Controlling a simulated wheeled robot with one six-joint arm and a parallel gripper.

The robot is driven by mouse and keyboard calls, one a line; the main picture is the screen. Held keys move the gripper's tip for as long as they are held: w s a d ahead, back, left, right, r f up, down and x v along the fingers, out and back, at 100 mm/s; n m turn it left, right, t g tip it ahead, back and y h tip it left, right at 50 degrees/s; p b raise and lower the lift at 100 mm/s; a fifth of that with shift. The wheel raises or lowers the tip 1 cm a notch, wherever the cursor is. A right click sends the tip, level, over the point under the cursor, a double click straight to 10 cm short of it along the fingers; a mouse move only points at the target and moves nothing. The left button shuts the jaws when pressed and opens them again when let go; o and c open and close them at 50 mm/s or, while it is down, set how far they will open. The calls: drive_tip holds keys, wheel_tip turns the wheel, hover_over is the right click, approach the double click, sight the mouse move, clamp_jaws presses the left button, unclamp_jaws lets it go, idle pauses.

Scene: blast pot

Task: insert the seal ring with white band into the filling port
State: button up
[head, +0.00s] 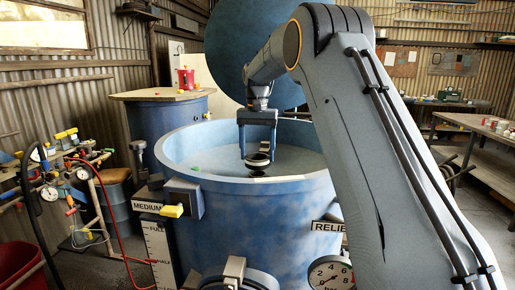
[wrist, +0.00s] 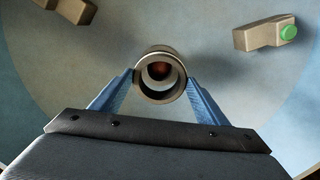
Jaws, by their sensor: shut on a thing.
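My gripper (head: 257,154) hangs inside the rim of the blue blast pot (head: 250,215), low over its dished top. It is shut on a dark ring (head: 258,160) in the head view. In the wrist view my gripper (wrist: 160,82) has its blue fingers on both sides of a grey-beige ring (wrist: 146,91). Through the ring's bore shows a dark, reddish-brown opening. I cannot tell whether the ring is seated in the filling port or just above it, as the port is mostly hidden. I cannot make out a white band.
In the wrist view a block with a green knob (wrist: 267,34) stands on the pot top at the right, and another brown block (wrist: 75,10) at the upper left. A round blue lid (head: 255,50) stands behind the pot. A yellow-handled valve (head: 172,211) sits outside the wall.

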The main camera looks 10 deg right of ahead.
sight(257, 163)
drive_tip(key=shift+f, duration=0.85)
drive_tip(key=shift+p, duration=0.4)
idle(1.4)
drive_tip(key=shift+f+b, duration=0.4)
drive_tip(key=shift+f, duration=1.05)
drive_tip(key=o, duration=1.1)
drive_tip(key=shift+r+b, duration=1.6)
drive_tip(key=shift+r, duration=2.35)
